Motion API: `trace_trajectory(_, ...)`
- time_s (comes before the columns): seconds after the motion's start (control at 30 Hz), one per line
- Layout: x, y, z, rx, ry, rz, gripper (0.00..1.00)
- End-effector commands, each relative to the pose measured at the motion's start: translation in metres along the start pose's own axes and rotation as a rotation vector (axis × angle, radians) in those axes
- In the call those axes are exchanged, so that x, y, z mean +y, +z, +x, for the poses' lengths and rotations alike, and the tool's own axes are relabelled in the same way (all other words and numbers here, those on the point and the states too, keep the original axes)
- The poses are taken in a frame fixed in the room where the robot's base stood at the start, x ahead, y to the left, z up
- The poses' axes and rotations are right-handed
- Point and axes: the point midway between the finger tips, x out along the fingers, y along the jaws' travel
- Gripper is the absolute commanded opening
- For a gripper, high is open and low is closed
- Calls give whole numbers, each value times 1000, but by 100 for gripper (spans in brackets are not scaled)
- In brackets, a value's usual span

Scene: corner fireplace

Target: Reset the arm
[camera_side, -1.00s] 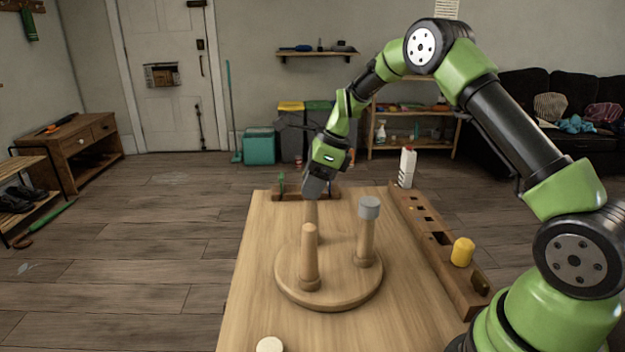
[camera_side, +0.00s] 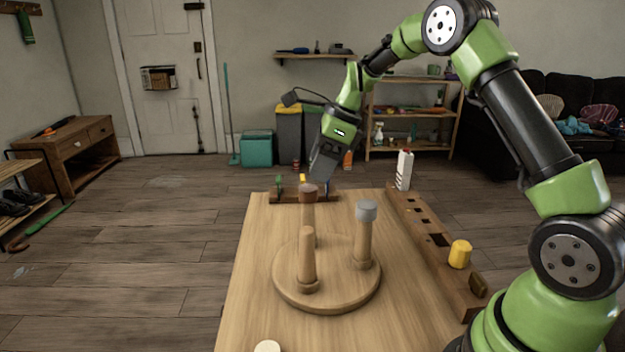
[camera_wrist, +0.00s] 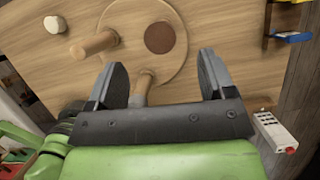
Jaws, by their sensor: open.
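My gripper (camera_side: 322,180) hangs just above and behind the rear peg of the round wooden base (camera_side: 345,300). In the wrist view its two fingers (camera_wrist: 162,75) are apart with nothing between the tips. The rear peg carries a brown cap (camera_side: 308,188), which shows from above as a brown disc (camera_wrist: 160,37) beyond the fingers. The right peg carries a grey cap (camera_side: 367,210). The front peg (camera_side: 307,258) is bare.
A long wooden rack (camera_side: 425,225) runs along the table's right side, with a yellow cylinder (camera_side: 460,254) in it. A white carton (camera_side: 404,170) stands at the back right. A pale round piece (camera_side: 267,346) lies at the front edge. The table's left side is clear.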

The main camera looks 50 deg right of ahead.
Motion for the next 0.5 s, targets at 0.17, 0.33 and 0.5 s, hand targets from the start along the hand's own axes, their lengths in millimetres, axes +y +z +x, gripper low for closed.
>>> trace_trajectory(0.17, -1, 0, -30, -2, -3, -1, 76)
trace_trajectory(0.33, 0, 0, -40, 0, -1, 0, 76)
trace_trajectory(0.5, 12, 7, -54, -1, -16, -99, 76)
